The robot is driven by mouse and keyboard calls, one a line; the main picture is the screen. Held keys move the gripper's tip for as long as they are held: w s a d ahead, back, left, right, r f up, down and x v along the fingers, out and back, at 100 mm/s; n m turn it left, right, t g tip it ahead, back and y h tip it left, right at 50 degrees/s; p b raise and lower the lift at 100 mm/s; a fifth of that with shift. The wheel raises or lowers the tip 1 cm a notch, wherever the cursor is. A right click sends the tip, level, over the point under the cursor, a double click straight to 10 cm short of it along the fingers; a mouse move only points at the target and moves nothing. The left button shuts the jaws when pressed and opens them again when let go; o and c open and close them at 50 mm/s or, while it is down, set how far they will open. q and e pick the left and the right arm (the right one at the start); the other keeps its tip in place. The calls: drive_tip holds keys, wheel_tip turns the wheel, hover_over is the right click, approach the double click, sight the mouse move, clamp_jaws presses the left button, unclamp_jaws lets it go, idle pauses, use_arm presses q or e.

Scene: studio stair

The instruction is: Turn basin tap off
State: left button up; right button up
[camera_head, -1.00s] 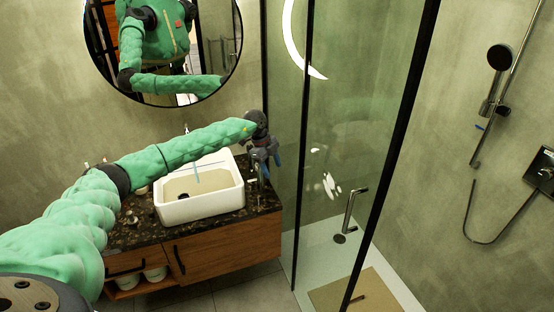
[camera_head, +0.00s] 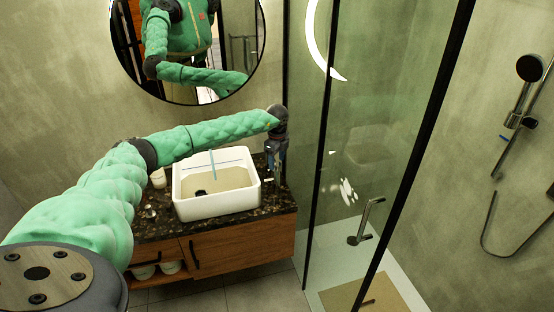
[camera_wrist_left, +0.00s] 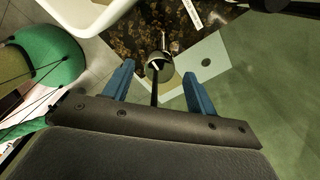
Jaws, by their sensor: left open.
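The white basin (camera_head: 216,207) stands on a dark speckled counter, and a pale blue vertical streak (camera_head: 212,163) shows in it, perhaps running water. My left gripper (camera_head: 276,164) is just right of the basin, pointing down over the counter. In the left wrist view its two blue fingers are apart, with the gap (camera_wrist_left: 158,72) between them. A round metal tap part (camera_wrist_left: 160,63) with a thin dark bar shows in or beyond this gap. I cannot tell whether a finger touches it. The basin's white rim (camera_wrist_left: 95,14) is at the upper left. My right gripper is not in view.
The dark counter (camera_head: 158,227) has small items left of the basin. A glass shower screen with a black frame (camera_head: 323,165) stands close on the right of my left gripper. A round mirror (camera_head: 190,50) hangs above. A wooden drawer front (camera_head: 245,242) is below.

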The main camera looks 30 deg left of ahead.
use_arm(q)
drive_tip(key=shift+f, duration=0.6)
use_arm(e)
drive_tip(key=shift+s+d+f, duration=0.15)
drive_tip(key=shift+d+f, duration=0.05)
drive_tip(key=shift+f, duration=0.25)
use_arm(q)
drive_tip(key=c, duration=1)
